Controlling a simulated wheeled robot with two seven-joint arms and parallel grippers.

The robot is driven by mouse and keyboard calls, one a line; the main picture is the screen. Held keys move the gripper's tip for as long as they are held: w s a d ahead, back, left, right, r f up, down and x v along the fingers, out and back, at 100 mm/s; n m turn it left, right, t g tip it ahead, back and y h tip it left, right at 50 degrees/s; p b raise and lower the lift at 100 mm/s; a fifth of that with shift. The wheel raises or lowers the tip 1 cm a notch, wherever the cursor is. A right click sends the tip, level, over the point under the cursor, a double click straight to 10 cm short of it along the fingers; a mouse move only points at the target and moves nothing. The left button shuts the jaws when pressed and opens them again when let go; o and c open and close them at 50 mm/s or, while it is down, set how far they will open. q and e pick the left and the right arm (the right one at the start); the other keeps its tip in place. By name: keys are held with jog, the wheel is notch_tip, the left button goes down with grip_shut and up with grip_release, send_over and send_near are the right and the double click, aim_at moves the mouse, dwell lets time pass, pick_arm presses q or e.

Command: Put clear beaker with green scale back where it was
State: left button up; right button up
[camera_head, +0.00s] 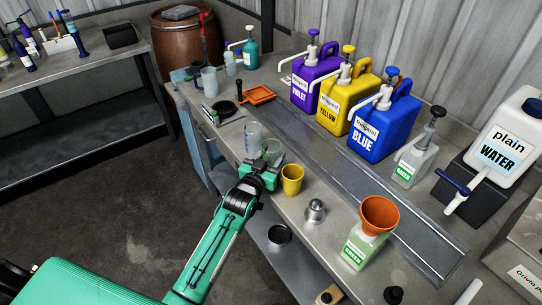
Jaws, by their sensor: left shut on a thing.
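My left gripper (268,163) reaches in from the bottom left and is shut on a clear beaker with a green tint (273,148), at the front edge of the bench. The gripper hides the beaker's lower part, so I cannot tell whether it touches the bench top. Another clear beaker (252,136) stands just behind and left of it. A yellow cup (292,180) stands close to the right of the gripper. My right gripper is not in view.
Violet (316,75), yellow (346,95) and blue (383,125) canisters line the back. A metal drain channel (340,180) runs along the bench. A green-labelled bottle with an orange funnel (380,214), a small metal vessel (315,211) and an orange tray (258,95) also stand there.

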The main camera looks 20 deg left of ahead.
pick_arm(q)
jog(key=o, duration=1)
jog(key=shift+r, duration=0.1)
jog(key=shift+s, duration=0.25)
jog(key=s, duration=0.3)
jog(key=s+a+b, duration=0.1)
jog(key=s, duration=0.3)
jog(key=s+b, duration=0.1)
jog(key=s, duration=0.3)
jog(key=shift+s+a, duration=0.2)
jog(key=shift+a, duration=0.15)
